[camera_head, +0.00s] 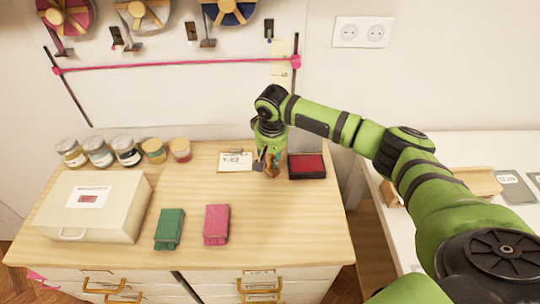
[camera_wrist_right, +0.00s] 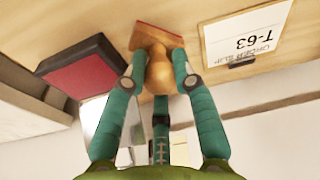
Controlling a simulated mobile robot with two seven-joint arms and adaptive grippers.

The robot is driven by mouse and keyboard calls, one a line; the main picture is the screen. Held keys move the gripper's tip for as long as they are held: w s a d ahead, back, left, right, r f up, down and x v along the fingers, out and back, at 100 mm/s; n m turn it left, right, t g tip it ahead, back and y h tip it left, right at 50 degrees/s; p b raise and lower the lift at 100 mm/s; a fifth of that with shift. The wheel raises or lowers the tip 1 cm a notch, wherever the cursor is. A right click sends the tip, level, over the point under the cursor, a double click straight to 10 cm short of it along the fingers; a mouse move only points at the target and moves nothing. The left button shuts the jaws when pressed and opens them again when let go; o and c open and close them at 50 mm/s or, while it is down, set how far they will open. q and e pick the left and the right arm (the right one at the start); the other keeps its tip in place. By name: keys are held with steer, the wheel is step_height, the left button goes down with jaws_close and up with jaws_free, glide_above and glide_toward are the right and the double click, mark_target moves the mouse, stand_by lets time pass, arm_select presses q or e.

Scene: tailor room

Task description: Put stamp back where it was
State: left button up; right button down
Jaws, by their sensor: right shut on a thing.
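The stamp has a rounded wooden handle and a reddish base; it shows in the right wrist view (camera_wrist_right: 158,64) and as a small brown shape in the head view (camera_head: 272,171). My right gripper (camera_head: 265,160) is shut on the handle, with its green fingers on both sides in the wrist view (camera_wrist_right: 157,78). The stamp's base is at or just above the wooden top, between the red ink pad (camera_head: 307,166) and the T-63 card (camera_head: 236,160). I cannot tell if it touches the wood. My left gripper is not in view.
The wooden cabinet top (camera_head: 260,222) is clear in front of the stamp. A green folded cloth (camera_head: 169,229), a pink one (camera_head: 216,224) and a cream box (camera_head: 95,205) lie to the left. Several jars (camera_head: 126,151) stand at the back left. A white table (camera_head: 460,150) stands right.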

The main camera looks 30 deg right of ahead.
mark_target(271, 172)
steer(key=shift+f, duration=0.3)
steer(key=shift+f, duration=0.15)
steer(key=c, duration=1)
jaws_free()
steer(key=shift+r, duration=0.25)
step_height(271, 172, up, 12)
steer(key=s+b, duration=0.1)
steer(key=s, duration=0.1)
steer(key=shift+a+f+b, duration=0.15)
steer(key=shift+a+b, duration=0.2)
